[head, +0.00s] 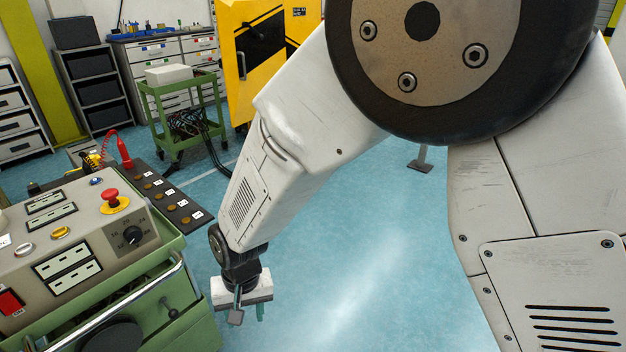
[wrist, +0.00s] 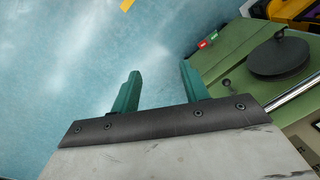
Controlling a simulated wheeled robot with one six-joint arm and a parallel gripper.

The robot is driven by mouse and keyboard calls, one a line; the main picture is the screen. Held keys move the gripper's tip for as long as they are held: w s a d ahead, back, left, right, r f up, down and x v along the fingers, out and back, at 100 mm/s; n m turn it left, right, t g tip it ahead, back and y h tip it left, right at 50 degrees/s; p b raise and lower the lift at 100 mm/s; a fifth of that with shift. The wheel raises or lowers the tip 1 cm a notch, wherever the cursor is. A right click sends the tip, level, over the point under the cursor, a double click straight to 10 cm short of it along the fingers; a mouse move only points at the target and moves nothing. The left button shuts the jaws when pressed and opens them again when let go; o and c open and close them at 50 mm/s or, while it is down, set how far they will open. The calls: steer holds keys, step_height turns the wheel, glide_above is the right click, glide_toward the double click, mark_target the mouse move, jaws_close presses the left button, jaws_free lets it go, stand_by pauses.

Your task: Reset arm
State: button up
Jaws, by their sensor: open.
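My gripper (wrist: 160,90) shows in the wrist view with its two green fingers apart and nothing between them. In the head view my gripper (head: 250,305) hangs low at the end of my white arm, above the floor and just right of the green control cabinet (head: 190,325). The fingers are small there and partly hidden by the wrist. It appears apart from the cabinet.
A green cart (head: 185,95), shelves (head: 95,85) and a yellow machine (head: 265,50) stand behind. The blue floor (head: 350,270) is clear.

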steer(key=d+r+g+h, duration=0.1)
steer(key=d+r, duration=0.7)
steer(key=d, duration=0.3)
steer(key=d+r, duration=0.8)
steer(key=d, duration=0.3)
steer(key=s+d+r+m+t, duration=0.1)
steer(key=s+d+r, duration=0.2)
steer(key=d, duration=0.4)
steer(key=s+d+r+m+t, duration=0.1)
steer(key=s+d+r+m, duration=0.1)
steer(key=s+d+r, duration=0.2)
steer(key=s+d+r+m+t, duration=0.1)
steer(key=s+d+r, duration=0.3)
steer(key=d, duration=0.6)
steer(key=shift+d+r, duration=0.25)
steer(key=shift+d, duration=0.05)
steer(key=shift+s+d+r+m, duration=0.15)
steer(key=shift+d+m, duration=0.2)
steer(key=shift+m, duration=0.05)
steer(key=shift+d, duration=0.1)
steer(key=shift+c, duration=0.3)
